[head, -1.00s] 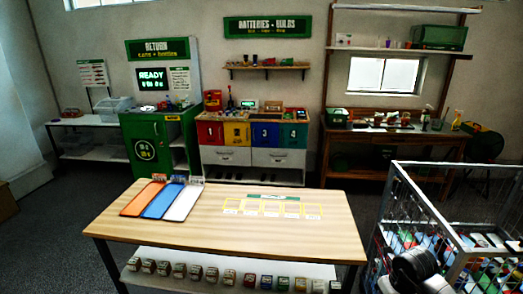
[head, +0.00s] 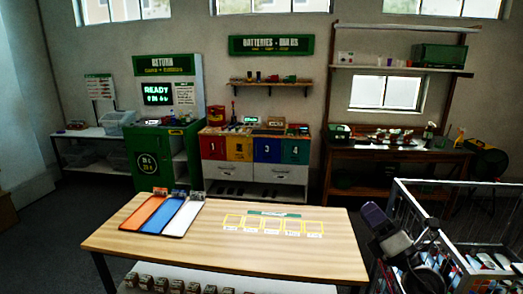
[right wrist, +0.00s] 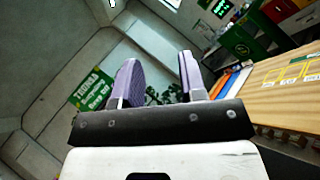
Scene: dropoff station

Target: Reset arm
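My right gripper (head: 385,222) shows at the lower right of the head view, in front of the metal cage and right of the wooden table (head: 130,236). In the right wrist view its two purple-grey fingers (right wrist: 157,80) stand apart with nothing between them. My left gripper is in neither view.
A tray with orange, blue and white lanes (head: 160,215) lies on the table's left. Yellow-outlined squares (head: 272,224) mark its middle. A metal cage (head: 460,205) with colourful items stands at the right. The table's front half is clear.

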